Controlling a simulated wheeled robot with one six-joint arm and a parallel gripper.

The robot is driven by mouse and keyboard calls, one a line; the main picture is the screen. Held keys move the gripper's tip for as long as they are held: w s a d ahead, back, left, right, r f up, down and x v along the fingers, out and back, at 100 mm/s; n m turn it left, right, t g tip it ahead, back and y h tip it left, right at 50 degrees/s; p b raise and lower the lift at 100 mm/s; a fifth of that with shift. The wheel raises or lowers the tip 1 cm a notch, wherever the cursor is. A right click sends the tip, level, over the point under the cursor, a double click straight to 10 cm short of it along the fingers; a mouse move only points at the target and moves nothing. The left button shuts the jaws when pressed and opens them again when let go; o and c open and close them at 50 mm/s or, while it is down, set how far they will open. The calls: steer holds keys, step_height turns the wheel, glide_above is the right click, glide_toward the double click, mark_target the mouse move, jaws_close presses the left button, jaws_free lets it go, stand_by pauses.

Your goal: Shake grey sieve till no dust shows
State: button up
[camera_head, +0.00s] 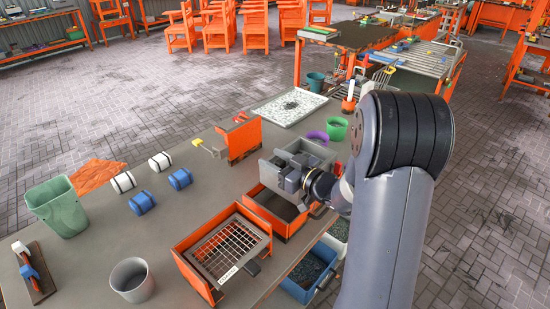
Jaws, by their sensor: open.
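An orange box with a wire mesh (226,249) stands in front. An upright orange panel (240,141), speckled tray (290,107), green cup (337,129) and purple ring (315,137) lie behind. Blue (142,203) and white rolls and a green bin (58,206) stand left. The table's middle is clear.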

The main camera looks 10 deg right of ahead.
jaws_close()
stand_by(0.5)
steer(key=shift+a, duration=0.1)
